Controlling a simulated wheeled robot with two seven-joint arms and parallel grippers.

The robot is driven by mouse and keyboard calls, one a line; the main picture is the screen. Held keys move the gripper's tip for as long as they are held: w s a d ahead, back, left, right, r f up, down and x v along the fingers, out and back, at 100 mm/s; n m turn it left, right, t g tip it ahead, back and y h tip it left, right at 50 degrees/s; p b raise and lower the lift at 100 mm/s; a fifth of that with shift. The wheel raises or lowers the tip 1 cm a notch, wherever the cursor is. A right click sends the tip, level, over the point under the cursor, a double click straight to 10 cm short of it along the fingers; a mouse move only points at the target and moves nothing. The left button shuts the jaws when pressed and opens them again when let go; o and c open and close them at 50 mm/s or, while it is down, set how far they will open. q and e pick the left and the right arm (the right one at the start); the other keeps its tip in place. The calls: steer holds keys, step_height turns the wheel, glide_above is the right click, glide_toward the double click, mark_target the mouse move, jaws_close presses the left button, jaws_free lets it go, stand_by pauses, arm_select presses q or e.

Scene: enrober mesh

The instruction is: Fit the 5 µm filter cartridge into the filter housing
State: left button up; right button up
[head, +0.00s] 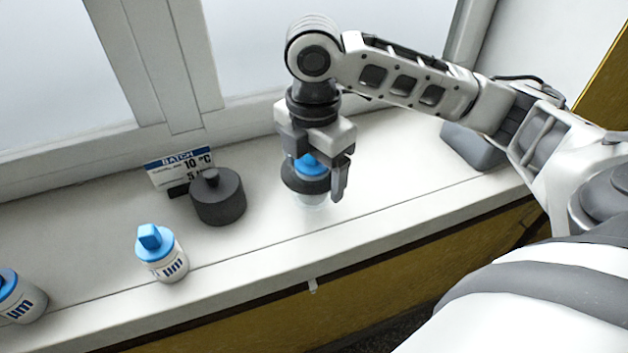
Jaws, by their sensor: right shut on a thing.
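My right gripper (318,178) points down over the sill and is shut on a blue-topped cartridge (311,166). Its lower part and label are hidden. Directly below is what looks like the filter housing, with a dark round collar and a clear bowl (312,201) standing on the sill. I cannot tell how deep the cartridge sits in it. A white cartridge with a blue top (163,256) stands upright at left centre; its printed label ends in "µm", the number unreadable. Another such cartridge (20,299) is cut by the left edge. My left gripper is not in view.
A dark round lid-like piece with a knob (218,199) stands left of the housing. Behind it a card (181,168) reads "BATCH", "10 °C" and a partly hidden "5". A grey block (474,147) is at the right. The window frame bounds the sill behind; its front edge drops off.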

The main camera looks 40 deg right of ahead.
steer(key=shift+s+f, duration=0.1)
steer(key=shift+f, duration=1.15)
steer(key=shift+f, duration=0.15)
steer(key=o, duration=0.9)
steer(key=shift+o, duration=0.2)
